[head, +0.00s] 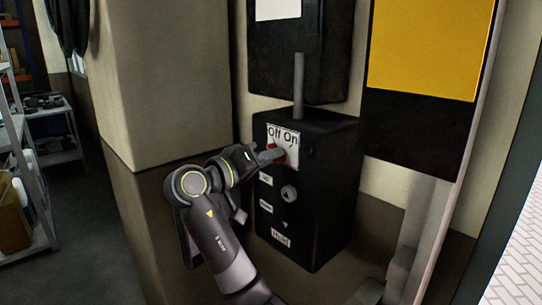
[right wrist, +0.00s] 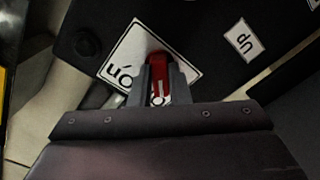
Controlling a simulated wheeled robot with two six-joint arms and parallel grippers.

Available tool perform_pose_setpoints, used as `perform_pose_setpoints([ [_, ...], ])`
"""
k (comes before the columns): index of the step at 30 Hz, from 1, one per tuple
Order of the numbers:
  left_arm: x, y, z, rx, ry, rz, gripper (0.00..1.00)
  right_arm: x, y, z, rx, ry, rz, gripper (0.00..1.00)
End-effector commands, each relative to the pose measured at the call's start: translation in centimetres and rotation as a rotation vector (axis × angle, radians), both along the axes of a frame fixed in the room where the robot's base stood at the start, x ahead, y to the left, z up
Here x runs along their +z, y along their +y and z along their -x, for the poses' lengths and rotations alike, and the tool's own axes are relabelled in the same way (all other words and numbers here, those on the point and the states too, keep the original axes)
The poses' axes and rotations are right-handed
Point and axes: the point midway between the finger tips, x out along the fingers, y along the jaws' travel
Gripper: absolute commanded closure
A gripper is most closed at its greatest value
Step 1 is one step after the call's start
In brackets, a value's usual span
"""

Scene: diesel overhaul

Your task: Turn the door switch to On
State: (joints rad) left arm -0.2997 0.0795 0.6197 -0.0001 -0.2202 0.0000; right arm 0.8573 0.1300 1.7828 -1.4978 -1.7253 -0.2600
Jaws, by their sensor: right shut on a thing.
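The door switch is a red knob (head: 281,156) on a white "Off On" plate (head: 291,137) near the top of a black control box (head: 335,165) on the wall. My right gripper (head: 275,155) reaches the plate from the left and is shut on the red knob. In the right wrist view the red knob (right wrist: 159,76) sits between the two fingers of the right gripper (right wrist: 159,88). Part of the plate's lettering is hidden by the fingers there. I cannot tell exactly which word the knob points to. My left gripper is not in view.
A yellow and black panel (head: 425,50) is at the right. A pillar (head: 160,80) stands left of the arm, and shelves (head: 25,175) stand at the far left.

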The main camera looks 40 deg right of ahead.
Motion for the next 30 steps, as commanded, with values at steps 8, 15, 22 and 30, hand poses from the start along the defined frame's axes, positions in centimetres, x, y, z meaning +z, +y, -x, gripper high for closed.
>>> perform_pose_setpoints([
  [8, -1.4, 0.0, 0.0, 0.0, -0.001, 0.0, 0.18, -0.5, 0.0, 0.0, 0.001, -0.057, -0.005, 0.92],
  [15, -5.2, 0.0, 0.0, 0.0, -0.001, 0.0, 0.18, -0.7, 0.0, 0.1, 0.0, -0.304, -0.022, 0.92],
  [22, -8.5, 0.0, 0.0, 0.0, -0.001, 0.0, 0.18, -0.8, 0.0, 0.2, -0.001, -0.549, -0.044, 0.92],
  [30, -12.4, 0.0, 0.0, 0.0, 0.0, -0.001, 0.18, -0.8, 0.0, 0.3, -0.001, -0.863, -0.069, 0.92],
])
